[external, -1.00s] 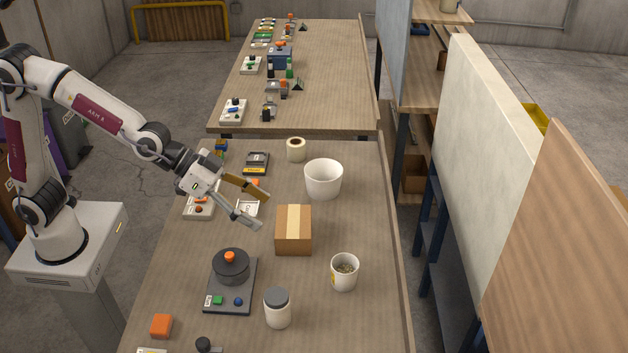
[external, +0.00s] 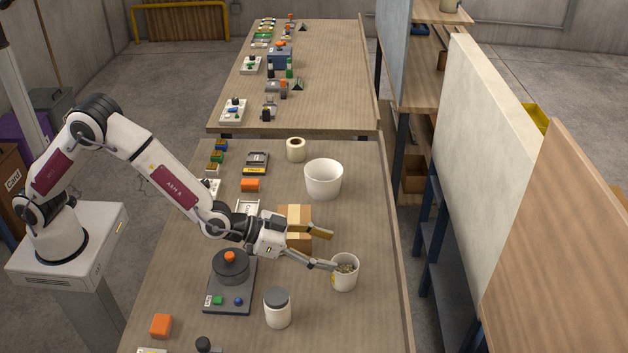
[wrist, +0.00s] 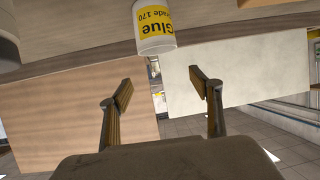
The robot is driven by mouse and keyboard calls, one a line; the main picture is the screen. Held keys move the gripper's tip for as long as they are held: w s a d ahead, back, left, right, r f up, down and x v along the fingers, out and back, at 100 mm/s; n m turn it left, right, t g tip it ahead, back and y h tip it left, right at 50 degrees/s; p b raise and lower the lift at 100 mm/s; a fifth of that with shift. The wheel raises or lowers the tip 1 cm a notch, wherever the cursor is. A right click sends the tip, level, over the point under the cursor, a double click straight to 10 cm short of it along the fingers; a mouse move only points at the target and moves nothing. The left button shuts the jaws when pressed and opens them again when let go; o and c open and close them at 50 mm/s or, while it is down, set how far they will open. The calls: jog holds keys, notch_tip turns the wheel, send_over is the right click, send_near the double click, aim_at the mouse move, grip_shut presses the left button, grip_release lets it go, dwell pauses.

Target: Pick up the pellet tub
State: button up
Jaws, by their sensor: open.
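In the wrist view a white tub (wrist: 155,38) with a yellow label reading "Glue" and "170" appears upside down at the top, cut off by the frame edge. My gripper (external: 331,250) is open and empty, just left of and behind the tub. One finger's tip overlaps the tub's rim in the external view; I cannot tell if they touch. In the wrist view both fingers (wrist: 160,86) are spread apart below the tub.
A cardboard box (external: 296,216) stands behind my gripper, partly hidden by it. A grey-lidded jar (external: 277,309) and a dark device with an orange knob (external: 230,270) stand in front. A larger white bucket (external: 323,181) is farther back. Table around the tub's right side is clear.

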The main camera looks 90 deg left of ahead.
aim_at(344, 275)
jog(key=shift+w+a+f, duration=0.1)
jog(key=shift+w+f, duration=0.3)
jog(key=shift+f, duration=0.35)
jog(key=shift+f, duration=2.9)
jog(key=shift+f, duration=0.15)
jog(key=shift+f, duration=0.5)
jog(key=shift+x, duration=2.5)
jog(key=shift+r, duration=0.1)
jog(key=c, duration=1.3)
